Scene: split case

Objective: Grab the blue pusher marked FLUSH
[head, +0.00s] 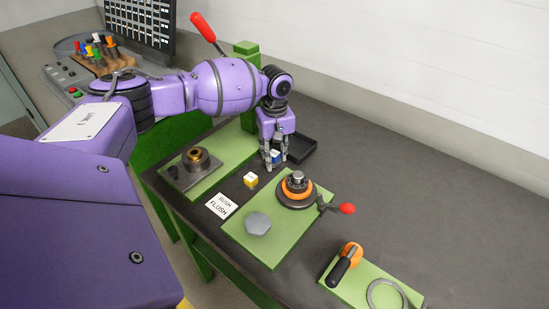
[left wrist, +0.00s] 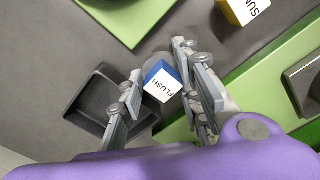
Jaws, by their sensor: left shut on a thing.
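The blue pusher (head: 276,155) has a white top face; in the left wrist view the pusher (left wrist: 163,82) reads FLUSH. My left gripper (head: 273,163) points down over the bench with its fingers around the pusher. In the left wrist view the left gripper's (left wrist: 166,88) fingers are on both sides of the pusher, shut on it. The fingers hide part of its sides. I cannot tell whether it touches the bench. My right gripper is not in view.
A black tray (head: 305,149) lies close beside the left gripper. A yellow, white-topped block (head: 251,180) and a printed card (head: 221,206) lie nearer. Green plates with fixtures (head: 258,224) stand on both sides. The bench (head: 420,205) is clear at the right.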

